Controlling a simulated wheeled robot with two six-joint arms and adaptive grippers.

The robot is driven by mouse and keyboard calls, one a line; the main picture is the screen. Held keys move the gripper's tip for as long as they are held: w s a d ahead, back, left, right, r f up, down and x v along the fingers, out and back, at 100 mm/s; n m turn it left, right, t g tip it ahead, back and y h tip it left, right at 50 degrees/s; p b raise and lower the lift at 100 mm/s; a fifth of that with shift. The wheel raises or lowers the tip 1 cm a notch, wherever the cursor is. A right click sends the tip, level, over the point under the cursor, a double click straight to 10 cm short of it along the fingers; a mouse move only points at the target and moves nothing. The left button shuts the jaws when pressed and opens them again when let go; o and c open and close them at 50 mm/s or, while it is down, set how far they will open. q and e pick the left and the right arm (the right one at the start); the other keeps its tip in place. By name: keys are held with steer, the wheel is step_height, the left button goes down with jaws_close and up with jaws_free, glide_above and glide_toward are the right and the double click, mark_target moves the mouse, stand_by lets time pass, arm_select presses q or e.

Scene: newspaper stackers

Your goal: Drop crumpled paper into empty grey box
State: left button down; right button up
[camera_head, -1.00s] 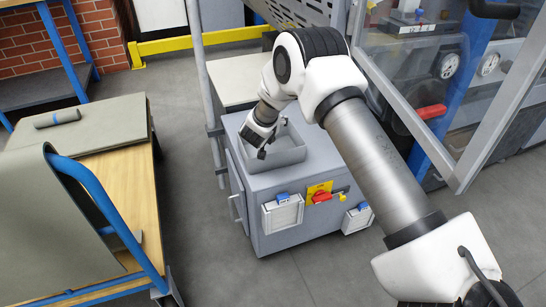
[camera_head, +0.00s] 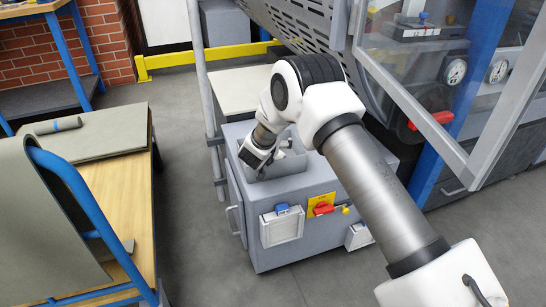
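An open grey box (camera_head: 284,171) sits on top of a grey cabinet in the camera_head view. My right arm comes in from the right and reaches down to it. My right gripper (camera_head: 253,166) is at the left part of the box, at its opening. Its fingers are small and partly hidden, so I cannot tell whether they are open or shut. I cannot make out any crumpled paper in the gripper or the box. Part of the box's inside is hidden by the gripper and arm. My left gripper is not in view.
The grey cabinet (camera_head: 318,247) has a red switch on its front. A wooden-topped cart (camera_head: 120,203) with grey sheets and a roll (camera_head: 56,125) stands at left. A glass-panelled machine door (camera_head: 440,100) is close at right. Floor between cart and cabinet is clear.

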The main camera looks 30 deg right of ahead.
steer(key=v, duration=1.2)
steer(key=shift+a+f, duration=0.1)
